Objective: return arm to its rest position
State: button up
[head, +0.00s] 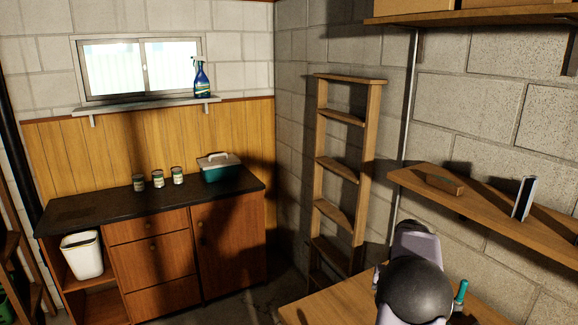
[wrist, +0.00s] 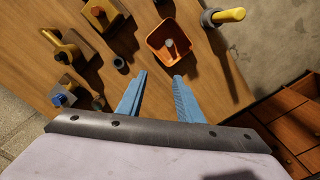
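My gripper (wrist: 156,98) shows in the wrist view with its two blue fingers apart and nothing between them. It hangs above a wooden table, pointing down at it. In the head view my arm rises at the bottom right, over the wooden table (head: 310,310); the gripper's fingers are hidden there. An orange square tray (wrist: 154,52) with a small grey piece (wrist: 169,43) inside lies ahead of the fingertips, slightly right. The fingers appear apart from everything on the table.
Wooden blocks with yellow parts (wrist: 99,12) and a yellow-handled tool (wrist: 68,50) lie at the upper left. Another yellow-handled item (wrist: 228,15) stands near the table's right edge. A wall shelf (head: 490,210) and a wooden ladder (head: 338,170) are near my arm.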

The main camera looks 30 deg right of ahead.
jog(key=w+a+n, duration=0.3)
jog(key=a+n, duration=0.2)
jog(key=a, duration=1.7)
jog(key=s+a+f+n, duration=0.2)
jog(key=s+a, duration=0.4)
jog(key=a, duration=0.2)
jog(key=s+a+f+n, duration=0.25)
jog(key=s+a, duration=0.25)
jog(key=a, duration=0.3)
notch_tip(320, 180, down, 17)
jog(key=b, duration=1.7)
jog(key=shift+r+b, duration=0.15)
jog(key=shift+b, duration=0.2)
